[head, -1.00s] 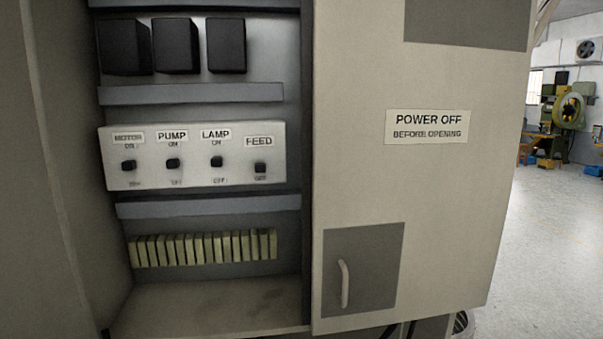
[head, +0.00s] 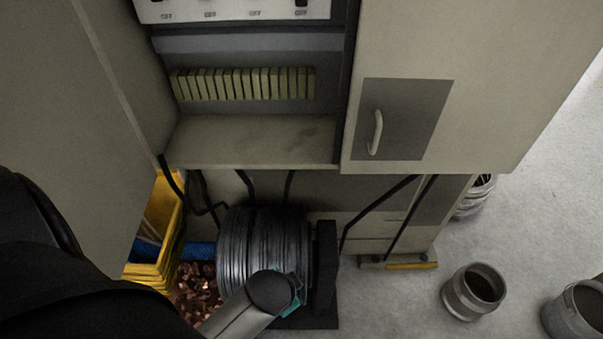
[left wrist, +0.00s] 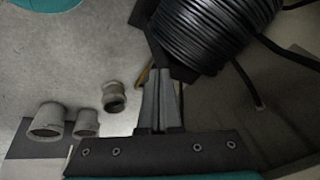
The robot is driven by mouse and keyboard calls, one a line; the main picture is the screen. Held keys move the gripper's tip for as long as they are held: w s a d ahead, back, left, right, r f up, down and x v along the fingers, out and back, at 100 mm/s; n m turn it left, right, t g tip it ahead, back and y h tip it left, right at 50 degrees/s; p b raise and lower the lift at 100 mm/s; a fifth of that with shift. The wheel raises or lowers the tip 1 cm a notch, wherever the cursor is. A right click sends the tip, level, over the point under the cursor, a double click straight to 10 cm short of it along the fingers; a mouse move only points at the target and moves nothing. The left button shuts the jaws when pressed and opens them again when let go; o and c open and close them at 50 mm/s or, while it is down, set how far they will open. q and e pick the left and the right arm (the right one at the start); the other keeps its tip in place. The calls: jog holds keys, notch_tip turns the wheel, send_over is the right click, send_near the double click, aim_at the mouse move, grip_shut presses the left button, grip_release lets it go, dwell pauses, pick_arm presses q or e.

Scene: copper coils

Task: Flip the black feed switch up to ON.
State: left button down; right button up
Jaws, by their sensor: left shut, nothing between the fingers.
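The switch panel (head: 232,10) is cut off by the top edge of the head view. Only its lower strip with the OFF labels shows. The black feed switch (head: 301,3) shows just as a dark bit at the top edge, above the rightmost OFF label. My left gripper (left wrist: 161,78) is shut and empty in the left wrist view, close to a coil of dark wire (left wrist: 215,30). In the head view my left arm comes in low from the left in front of that coil (head: 262,245), well below the panel; its fingers are hidden there. My right gripper is not in view.
The open cabinet door (head: 480,60) with its handle (head: 376,132) stands right of the panel. A cabinet shelf (head: 250,140) juts out below. A yellow crate (head: 168,225) and copper scraps (head: 198,290) lie at lower left. Metal pots (head: 474,292) stand on the floor at right.

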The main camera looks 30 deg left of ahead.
aim_at(301, 0)
pick_arm(q)
jog(key=w+a+r+m+t+y, duration=0.2)
jog(key=w+r+m, duration=0.4)
jog(key=r, duration=0.6)
jog(key=w+a+r+m+t+y+p, duration=0.1)
jog(key=w+a+r+m+t+y, duration=0.2)
jog(key=w+r+m+t, duration=0.3)
jog(key=w+a+r+m+t+y+p, duration=0.1)
jog(key=w+a+r+m+t+y, duration=0.2)
jog(key=r+m, duration=1)
jog(key=w+r+t+y, duration=0.1)
jog(key=w+r+t, duration=0.1)
jog(key=r, duration=0.4)
jog(key=shift+w+r+t+y, duration=0.35)
jog(key=shift+w+t+y, duration=0.05)
jog(key=shift+w, duration=0.35)
jog(key=w+a+r+p, duration=0.1)
jog(key=w+r, duration=0.1)
jog(key=w+a+r+p, duration=0.1)
jog(key=w+a, duration=0.1)
jog(key=w, duration=0.1)
jog(key=w+a+r+p, duration=0.1)
jog(key=w+a+r, duration=0.1)
jog(key=w, duration=0.1)
jog(key=shift+w+r, duration=0.15)
jog(key=shift+r, duration=0.15)
jog(key=shift+r+p, duration=0.35)
jog(key=shift+r, duration=0.05)
